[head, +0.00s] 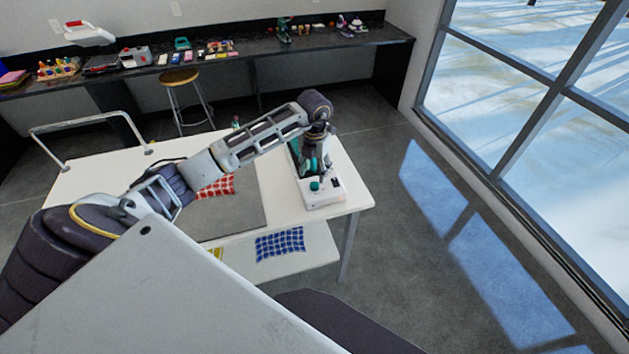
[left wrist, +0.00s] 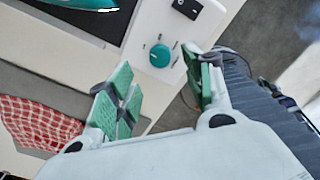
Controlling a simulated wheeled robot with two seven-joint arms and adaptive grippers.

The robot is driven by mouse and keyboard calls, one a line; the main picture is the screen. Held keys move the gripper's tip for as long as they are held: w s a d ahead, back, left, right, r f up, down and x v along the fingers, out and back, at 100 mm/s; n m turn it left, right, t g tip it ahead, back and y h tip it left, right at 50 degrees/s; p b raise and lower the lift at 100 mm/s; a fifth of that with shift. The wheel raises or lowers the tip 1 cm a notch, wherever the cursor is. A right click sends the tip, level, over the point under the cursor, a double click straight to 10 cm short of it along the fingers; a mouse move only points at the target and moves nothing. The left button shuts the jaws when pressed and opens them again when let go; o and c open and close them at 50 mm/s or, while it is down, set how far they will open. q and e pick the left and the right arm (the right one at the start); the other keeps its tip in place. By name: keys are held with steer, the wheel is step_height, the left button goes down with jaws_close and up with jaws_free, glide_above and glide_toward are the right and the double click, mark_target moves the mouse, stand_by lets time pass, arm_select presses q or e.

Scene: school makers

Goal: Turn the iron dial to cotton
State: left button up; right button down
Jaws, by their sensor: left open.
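The iron dial is a round teal knob (left wrist: 160,55) on a white base (left wrist: 152,24), with small marks around it; I cannot read them. In the head view the dial (head: 315,185) sits on the near part of the white base (head: 325,198) at the table's right end. My left gripper (left wrist: 160,77) is open, with green pads on either side of the dial in the left wrist view; it looks apart from the dial. In the head view the left gripper (head: 316,163) hangs just above and behind the dial. Part of the teal iron (left wrist: 92,3) shows at the top of the wrist view.
A black switch (left wrist: 187,8) is on the base beside the dial. A stool (head: 180,77) and a cluttered dark counter (head: 350,43) stand behind.

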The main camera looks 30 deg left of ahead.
mark_target(314, 184)
arm_select(q)
steer(key=shift+f+p, duration=0.5)
steer(key=shift+f, duration=2.55)
steer(key=c, duration=1.1)
steer(key=shift+o, duration=0.2)
